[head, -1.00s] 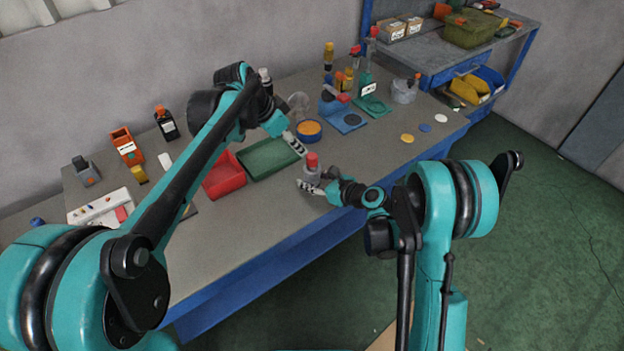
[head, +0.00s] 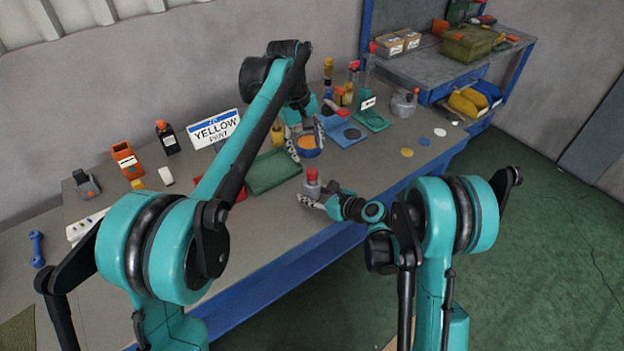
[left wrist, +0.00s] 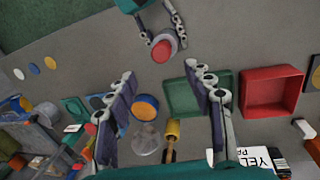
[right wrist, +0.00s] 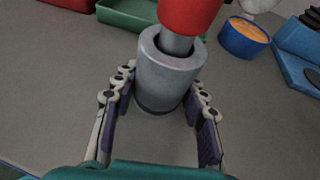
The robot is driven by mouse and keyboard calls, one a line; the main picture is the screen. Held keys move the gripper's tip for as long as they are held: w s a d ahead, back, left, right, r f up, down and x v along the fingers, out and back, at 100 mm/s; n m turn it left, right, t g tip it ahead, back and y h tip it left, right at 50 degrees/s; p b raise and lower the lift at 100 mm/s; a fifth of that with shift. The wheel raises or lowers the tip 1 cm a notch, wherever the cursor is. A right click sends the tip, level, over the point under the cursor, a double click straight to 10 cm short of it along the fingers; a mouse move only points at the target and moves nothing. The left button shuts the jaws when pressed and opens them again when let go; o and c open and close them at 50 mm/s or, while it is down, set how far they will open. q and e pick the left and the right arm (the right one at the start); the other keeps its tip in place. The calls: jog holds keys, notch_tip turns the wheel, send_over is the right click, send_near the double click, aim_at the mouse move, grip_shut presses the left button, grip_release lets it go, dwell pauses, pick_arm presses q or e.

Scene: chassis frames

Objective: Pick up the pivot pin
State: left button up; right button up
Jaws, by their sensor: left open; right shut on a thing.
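A red-topped part (head: 312,175) with a grey shaft stands upright in a thick hollow grey sleeve (right wrist: 168,75); I cannot tell for certain that it is the pivot pin. My right gripper (head: 319,195) is shut on the grey sleeve, its fingers on either side low down, near the bench's front edge. Whether the sleeve touches the bench is unclear. The red top also shows in the left wrist view (left wrist: 162,51). My left gripper (head: 305,143) is open and empty above the bench by the blue bowl (head: 309,153), pointing down, behind the red-topped part.
A green tray (head: 268,176) and a red tray (left wrist: 272,91) lie beside the left gripper. A yellow-paint sign (head: 213,130) and bottles stand at the back. Blue and green stands (head: 345,134) are to the right. The bench's front strip is mostly clear.

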aim_at(312, 170)
pick_arm(q)
jog(key=f+n, duration=0.3)
jog(key=d+f+n+y, duration=0.1)
jog(key=f+n, duration=0.2)
jog(key=f, duration=0.1)
jog(key=f+n, duration=0.3)
jog(key=f, duration=0.1)
jog(key=shift+w+d+g+y, duration=0.25)
jog(key=shift+w+g+y, duration=0.1)
jog(key=shift+g+y, duration=0.05)
grip_shut()
